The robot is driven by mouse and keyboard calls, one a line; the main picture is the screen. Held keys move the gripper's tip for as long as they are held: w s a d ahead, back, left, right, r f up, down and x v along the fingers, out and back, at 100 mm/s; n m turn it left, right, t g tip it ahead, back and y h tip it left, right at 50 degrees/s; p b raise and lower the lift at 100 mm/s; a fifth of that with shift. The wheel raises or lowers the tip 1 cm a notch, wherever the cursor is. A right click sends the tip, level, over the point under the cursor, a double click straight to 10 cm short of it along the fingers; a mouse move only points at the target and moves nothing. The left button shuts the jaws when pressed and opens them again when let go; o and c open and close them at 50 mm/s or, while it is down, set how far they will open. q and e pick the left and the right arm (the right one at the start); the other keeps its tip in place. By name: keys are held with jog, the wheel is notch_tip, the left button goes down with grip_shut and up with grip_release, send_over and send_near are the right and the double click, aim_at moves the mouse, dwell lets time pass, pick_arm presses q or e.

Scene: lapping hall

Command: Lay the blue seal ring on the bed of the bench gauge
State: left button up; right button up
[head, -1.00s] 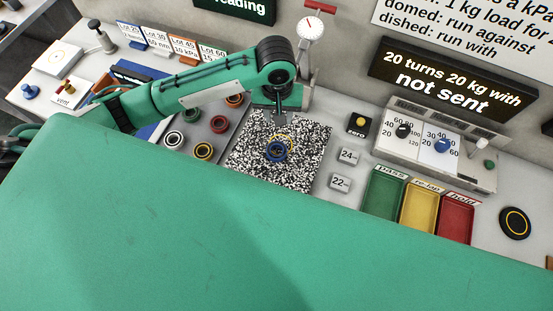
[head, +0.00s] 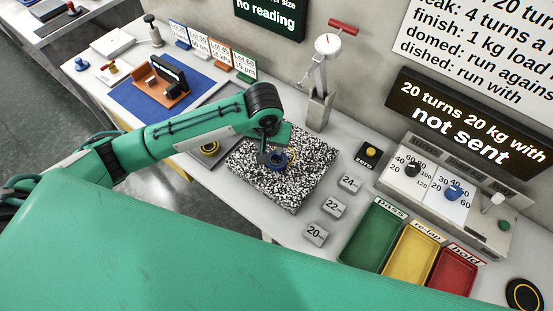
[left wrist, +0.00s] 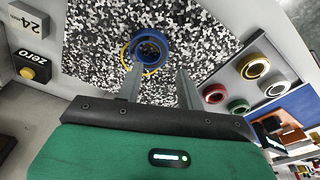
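The blue seal ring (head: 278,161) appears to lie flat on the black-and-white speckled bed (head: 305,185) of the bench gauge (head: 319,90). A thin yellow circle (head: 292,155) on the bed shows partly from under it, so ring and circle are off-centre to each other. My left gripper (head: 265,158) is low over the bed beside the ring. In the left wrist view its two fingers (left wrist: 160,72) stand apart with nothing between them; the blue ring (left wrist: 150,48) is just beyond the left-hand fingertip. Whether they touch is unclear. My right gripper is out of view.
Number blocks (head: 333,207) and a zero button (head: 370,152) stand right of the bed. Green, yellow and red trays (head: 372,232) lie further right. Other rings (left wrist: 255,67) sit in a holder beside the bed. An orange stand (head: 165,85) is on a blue mat.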

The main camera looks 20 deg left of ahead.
pick_arm(q)
jog(key=shift+w+f, duration=0.1)
jog(key=shift+f, duration=0.5)
jog(key=f, duration=0.1)
jog(key=f+p, duration=0.1)
jog(key=f, duration=0.2)
jog(key=shift+w+a+f, duration=0.2)
jog(key=shift+a, duration=0.15)
jog(key=shift+f, duration=0.3)
jog(key=shift+c, duration=0.7)
jog(key=c, duration=0.3)
grip_shut()
jog(key=shift+w, duration=0.1)
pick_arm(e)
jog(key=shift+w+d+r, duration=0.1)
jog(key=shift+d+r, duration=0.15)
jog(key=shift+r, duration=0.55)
